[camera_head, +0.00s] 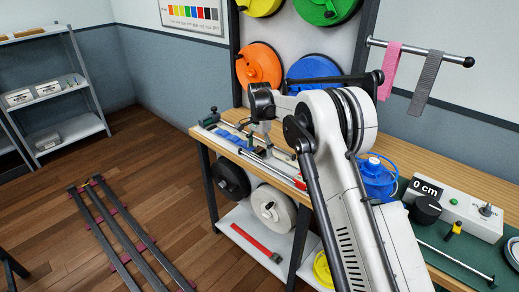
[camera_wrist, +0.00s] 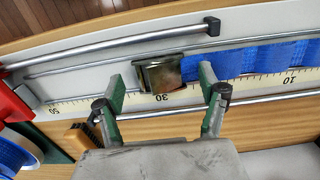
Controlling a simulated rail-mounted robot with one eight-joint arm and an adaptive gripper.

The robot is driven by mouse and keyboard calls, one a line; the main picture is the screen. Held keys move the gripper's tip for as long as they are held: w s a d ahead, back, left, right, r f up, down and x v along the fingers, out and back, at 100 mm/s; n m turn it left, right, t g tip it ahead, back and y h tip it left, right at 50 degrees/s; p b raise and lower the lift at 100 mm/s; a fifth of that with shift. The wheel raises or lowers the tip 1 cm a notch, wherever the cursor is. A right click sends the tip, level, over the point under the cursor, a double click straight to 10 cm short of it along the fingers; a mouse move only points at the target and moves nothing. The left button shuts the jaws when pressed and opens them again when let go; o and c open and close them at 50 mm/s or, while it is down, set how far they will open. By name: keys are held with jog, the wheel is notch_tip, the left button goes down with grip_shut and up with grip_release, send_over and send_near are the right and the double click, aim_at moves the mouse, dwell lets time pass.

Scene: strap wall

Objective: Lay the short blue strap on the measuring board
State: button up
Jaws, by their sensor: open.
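The blue strap (camera_wrist: 252,60) lies flat along the measuring board (camera_wrist: 75,102), beside its printed scale, and runs out of the wrist view at the right. A metal end piece (camera_wrist: 160,73) sits at the strap's left end, near the 30 mark. My gripper (camera_wrist: 162,80) is open, its green-lined fingers apart on either side of the metal piece; I cannot tell whether they touch it. In the head view the blue strap (camera_head: 232,137) shows on the board at the bench's far end, partly hidden by my arm.
Metal rods (camera_wrist: 120,45) run along both sides of the board. A red block (camera_wrist: 14,100) and a blue spool (camera_wrist: 15,157) are at the left. In the head view, a pink strap (camera_head: 390,68) and a grey strap (camera_head: 425,82) hang from a wall rail. A control box (camera_head: 455,207) stands right.

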notch_tip(320, 180, up, 12)
jog(key=shift+f, duration=0.15)
dwell(0.3)
